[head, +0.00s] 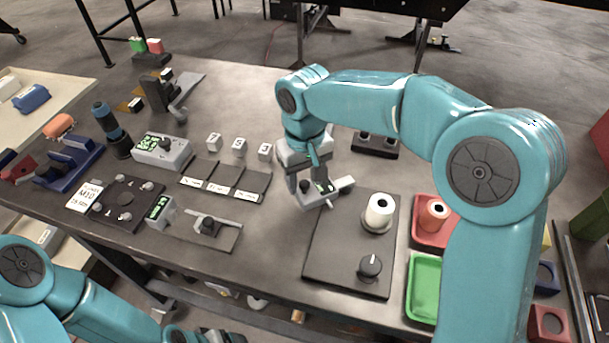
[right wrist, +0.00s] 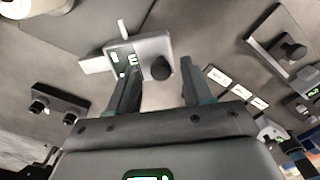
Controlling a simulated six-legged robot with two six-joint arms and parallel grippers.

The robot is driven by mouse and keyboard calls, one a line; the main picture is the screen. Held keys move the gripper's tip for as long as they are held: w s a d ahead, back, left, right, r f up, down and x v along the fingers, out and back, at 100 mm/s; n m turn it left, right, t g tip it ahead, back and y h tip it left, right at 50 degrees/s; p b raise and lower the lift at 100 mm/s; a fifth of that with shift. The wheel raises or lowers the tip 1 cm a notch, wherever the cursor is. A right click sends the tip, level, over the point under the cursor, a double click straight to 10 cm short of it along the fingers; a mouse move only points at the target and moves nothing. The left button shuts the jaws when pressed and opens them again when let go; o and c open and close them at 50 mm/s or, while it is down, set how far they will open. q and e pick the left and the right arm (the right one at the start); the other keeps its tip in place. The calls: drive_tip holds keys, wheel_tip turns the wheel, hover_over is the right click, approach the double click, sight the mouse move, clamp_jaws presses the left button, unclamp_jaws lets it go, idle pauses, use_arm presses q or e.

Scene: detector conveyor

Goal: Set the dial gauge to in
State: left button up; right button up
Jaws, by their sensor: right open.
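A small grey gauge (head: 322,193) with a green display lies near the middle of the table, and I take it to be the dial gauge. It also shows in the right wrist view (right wrist: 150,48), with a black knob (right wrist: 189,68) at its lower right and a thin pale stem at the top. My right gripper (head: 309,182) is open over the gauge. In the wrist view its two fingers (right wrist: 158,88) are apart, with nothing held between them. The display reading is too small to tell. My left arm shows at the lower left, its fingers out of frame.
A dark plate (head: 335,262) with a white spool (head: 379,212) and black knob (head: 370,267) lies just right of the gauge. A red tray (head: 424,236) and green tray (head: 424,290) stand beyond. A caliper-like device (head: 225,236) and white blocks (head: 239,146) are left.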

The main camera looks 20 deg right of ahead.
drive_tip(key=shift+s+a+r, duration=0.1)
drive_tip(key=shift+s, duration=0.05)
clamp_jaws()
drive_tip(key=shift+s, duration=0.1)
drive_tip(key=s+n, duration=0.2)
drive_tip(key=shift+d+n+b, duration=0.3)
drive_tip(key=shift+d+b, duration=0.05)
drive_tip(key=s+n, duration=0.1)
drive_tip(key=s+d+n, duration=0.1)
drive_tip(key=shift+s+n, duration=0.15)
drive_tip(key=shift+n, duration=0.15)
drive_tip(key=shift+s+d+n, duration=0.8)
drive_tip(key=shift+n, duration=0.35)
drive_tip(key=shift+s+d+n, duration=0.75)
drive_tip(key=shift+n, duration=0.4)
